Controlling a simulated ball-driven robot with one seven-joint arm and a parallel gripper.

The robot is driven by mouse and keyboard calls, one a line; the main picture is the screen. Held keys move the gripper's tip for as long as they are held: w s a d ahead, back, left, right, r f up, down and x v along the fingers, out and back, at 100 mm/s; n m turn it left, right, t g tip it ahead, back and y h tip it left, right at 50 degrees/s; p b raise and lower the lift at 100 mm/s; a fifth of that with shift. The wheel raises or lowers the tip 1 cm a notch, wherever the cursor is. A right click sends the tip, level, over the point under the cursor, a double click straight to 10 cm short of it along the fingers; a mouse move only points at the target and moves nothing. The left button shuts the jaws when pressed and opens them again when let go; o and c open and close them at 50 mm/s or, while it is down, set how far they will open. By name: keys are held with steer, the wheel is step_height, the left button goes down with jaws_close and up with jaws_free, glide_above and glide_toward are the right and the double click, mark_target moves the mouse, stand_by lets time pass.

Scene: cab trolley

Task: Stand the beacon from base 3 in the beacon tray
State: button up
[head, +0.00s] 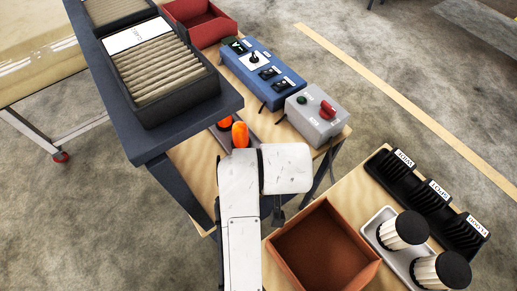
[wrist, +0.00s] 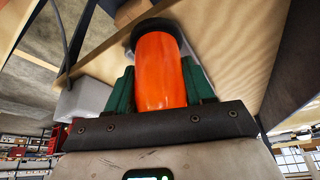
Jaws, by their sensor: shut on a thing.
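An orange beacon (wrist: 160,72) with a dark end is held between the green fingers of my gripper (wrist: 158,84) in the wrist view. In the head view an orange beacon (head: 240,136) shows just past my white arm, which hides the gripper there. A second orange-red piece (head: 224,125) is beside it, partly under the dark shelf. Both are at a grey tray (head: 253,137) on the wooden table, mostly hidden. I cannot tell whether the held beacon touches the tray. No base marked 3 is readable.
A grey box with a red switch (head: 315,115) and a blue control box (head: 262,72) stand right of the beacons. A dark shelf (head: 190,122) overhangs on the left. An open rust-coloured bin (head: 350,232), a pale tray with white ribbed cylinders and a labelled black rack (head: 430,205) are lower right.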

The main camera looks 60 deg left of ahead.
steer(key=a+f, duration=0.1)
steer(key=w+a+f, duration=0.1)
steer(key=a, duration=0.3)
steer(key=shift+w+a+f, duration=0.15)
steer(key=shift+w+f, duration=0.15)
steer(key=shift+f, duration=0.1)
steer(key=shift+w+a+f+p, duration=0.25)
steer(key=shift+a+f+p, duration=0.1)
steer(key=shift+a+f, duration=0.8)
steer(key=shift+a, duration=0.2)
steer(key=o, duration=1.2)
steer(key=shift+f, duration=0.15)
steer(key=shift+c, duration=0.2)
